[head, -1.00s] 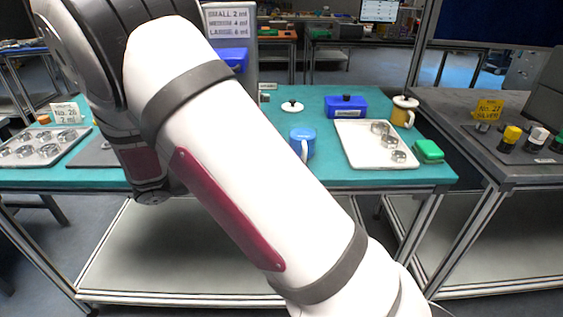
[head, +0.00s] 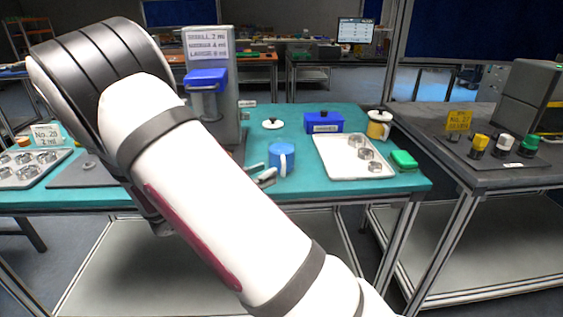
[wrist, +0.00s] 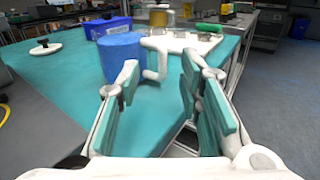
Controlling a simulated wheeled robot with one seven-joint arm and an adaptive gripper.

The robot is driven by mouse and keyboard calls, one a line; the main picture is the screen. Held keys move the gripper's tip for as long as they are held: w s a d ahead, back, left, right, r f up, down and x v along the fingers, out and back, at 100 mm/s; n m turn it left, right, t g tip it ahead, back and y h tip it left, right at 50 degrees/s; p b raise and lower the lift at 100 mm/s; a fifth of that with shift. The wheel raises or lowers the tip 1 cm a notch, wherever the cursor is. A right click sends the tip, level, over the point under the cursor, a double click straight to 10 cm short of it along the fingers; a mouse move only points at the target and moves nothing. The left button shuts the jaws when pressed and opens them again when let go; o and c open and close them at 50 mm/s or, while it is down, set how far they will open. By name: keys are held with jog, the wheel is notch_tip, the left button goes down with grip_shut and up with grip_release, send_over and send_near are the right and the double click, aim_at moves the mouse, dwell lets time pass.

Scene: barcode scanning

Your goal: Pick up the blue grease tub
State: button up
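My gripper (wrist: 160,88) is open and empty, with teal pads. In the head view my gripper (head: 262,175) shows just left of and in front of the tub; its rear is hidden by my arm. I see no contact with the tub.
A white lid (head: 273,124) lies behind the tub. A blue box (head: 324,122), a yellow lidded tub (head: 379,126), a white tray (head: 329,158) with metal rings and a green block (head: 404,159) are to the right. A grey dispenser (head: 220,100) stands behind left.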

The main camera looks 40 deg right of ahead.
aim_at(282, 160)
jog(key=d, duration=0.5)
jog(key=shift+s, duration=0.15)
grip_shut()
jog(key=shift+r, duration=0.1)
